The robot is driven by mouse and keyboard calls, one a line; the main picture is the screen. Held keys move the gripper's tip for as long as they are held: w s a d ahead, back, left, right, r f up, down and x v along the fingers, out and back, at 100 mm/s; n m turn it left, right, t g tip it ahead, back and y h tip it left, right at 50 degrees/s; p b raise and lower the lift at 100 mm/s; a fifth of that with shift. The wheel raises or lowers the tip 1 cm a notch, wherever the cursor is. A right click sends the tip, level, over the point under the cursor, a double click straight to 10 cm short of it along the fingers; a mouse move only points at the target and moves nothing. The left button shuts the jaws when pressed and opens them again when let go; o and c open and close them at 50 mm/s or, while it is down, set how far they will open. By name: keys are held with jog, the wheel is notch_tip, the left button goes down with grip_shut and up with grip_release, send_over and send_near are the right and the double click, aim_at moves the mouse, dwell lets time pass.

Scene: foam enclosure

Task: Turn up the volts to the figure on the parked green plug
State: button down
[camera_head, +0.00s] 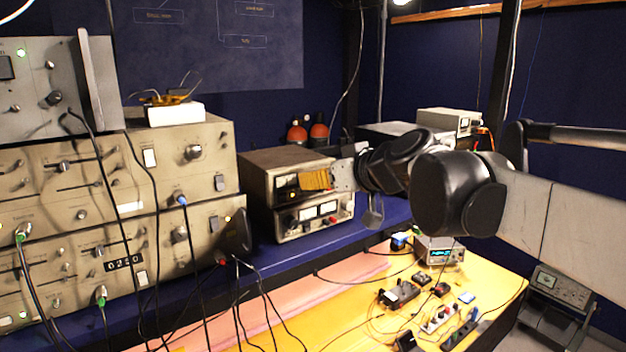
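Two stacked beige units with meters stand at the centre: an upper unit (262,178) and a lower unit (290,222) with two meters and a red knob or terminal. My arm reaches in from the right, and my gripper (322,179) is in front of the upper unit's right side, hiding part of its face. An orange ribbed patch shows at its tip; I cannot tell whether the fingers are open or touching a control. One green plug (20,235) is in the left rack, another green plug (100,297) lower down. No figure is legible on either plug.
A tall beige rack (120,180) with knobs, switches and hanging black cables fills the left. A small supply with a blue display (440,252) and several small modules stand on the yellow bench (345,318). Two orange-topped bottles (318,133) stand behind.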

dwell(0.4)
jog(key=c, duration=1.2)
grip_release()
jog(key=shift+c, duration=0.2)
jog(key=shift+s+a, duration=0.1)
jog(key=shift+a, duration=0.05)
jog(key=shift+r, duration=0.1)
jog(key=v, duration=0.8)
